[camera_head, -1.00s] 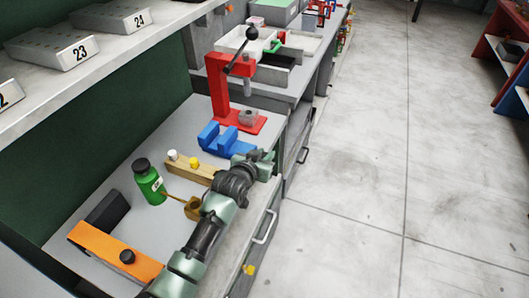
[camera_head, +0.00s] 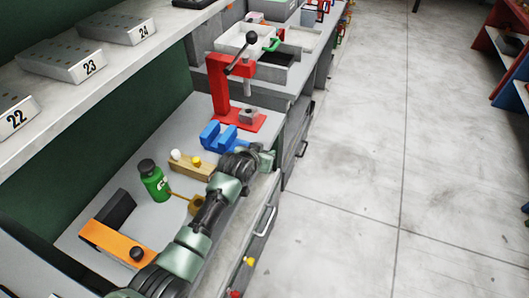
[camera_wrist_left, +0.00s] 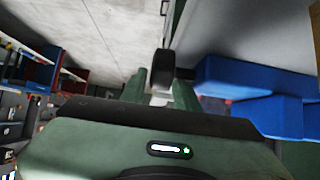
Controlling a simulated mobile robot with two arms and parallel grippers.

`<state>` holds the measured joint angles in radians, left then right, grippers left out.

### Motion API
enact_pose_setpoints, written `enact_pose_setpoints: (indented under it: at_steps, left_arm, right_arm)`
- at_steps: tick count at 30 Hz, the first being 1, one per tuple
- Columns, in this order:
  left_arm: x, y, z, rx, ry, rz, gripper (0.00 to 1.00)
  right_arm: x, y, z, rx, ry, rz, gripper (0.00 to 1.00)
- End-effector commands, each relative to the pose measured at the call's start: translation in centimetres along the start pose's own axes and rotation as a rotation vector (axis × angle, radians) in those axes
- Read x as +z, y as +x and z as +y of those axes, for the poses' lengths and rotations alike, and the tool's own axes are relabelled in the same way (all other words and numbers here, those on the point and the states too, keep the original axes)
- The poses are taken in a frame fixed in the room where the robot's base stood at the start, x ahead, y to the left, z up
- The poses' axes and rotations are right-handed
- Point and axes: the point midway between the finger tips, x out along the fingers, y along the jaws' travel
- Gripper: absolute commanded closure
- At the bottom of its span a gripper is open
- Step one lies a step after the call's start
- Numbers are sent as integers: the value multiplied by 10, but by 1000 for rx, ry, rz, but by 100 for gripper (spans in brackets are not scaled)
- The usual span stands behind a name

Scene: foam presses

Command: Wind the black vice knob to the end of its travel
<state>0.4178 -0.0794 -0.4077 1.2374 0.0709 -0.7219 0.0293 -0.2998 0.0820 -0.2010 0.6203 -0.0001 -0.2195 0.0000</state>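The blue vice (camera_head: 224,138) stands on the grey bench in the head view, in front of the red press. It fills the right of the left wrist view (camera_wrist_left: 250,80). The black knob (camera_wrist_left: 162,70) shows in the wrist view at the vice's left end. My left gripper (camera_head: 266,158) is at the bench edge, beside the vice's near right end. In the wrist view its two green fingers (camera_wrist_left: 160,90) flank the knob at their tips. I cannot tell whether they touch it. The knob is hidden in the head view. My right gripper is not in view.
A red press (camera_head: 219,90) with a black-balled lever stands behind the vice. A wooden block (camera_head: 194,167), a green bottle (camera_head: 154,180) and an orange-topped fixture (camera_head: 118,245) are nearer. A shelf (camera_head: 90,85) overhangs on the left. The floor on the right is clear.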

Motion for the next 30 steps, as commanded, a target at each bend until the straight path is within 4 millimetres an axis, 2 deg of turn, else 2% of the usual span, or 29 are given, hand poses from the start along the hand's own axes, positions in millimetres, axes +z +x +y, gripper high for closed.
enact_pose_setpoints:
  at_steps: [8, 21, 30]
  left_arm:
    - [1, -12, 0, 0, -1, 1, 69]
    - [1, -68, 0, 0, 0, 1, 69]
    - [0, -78, 0, 0, 0, 0, 69]
  right_arm:
    - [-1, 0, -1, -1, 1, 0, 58]
    - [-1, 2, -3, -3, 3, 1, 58]
    - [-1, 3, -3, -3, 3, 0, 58]
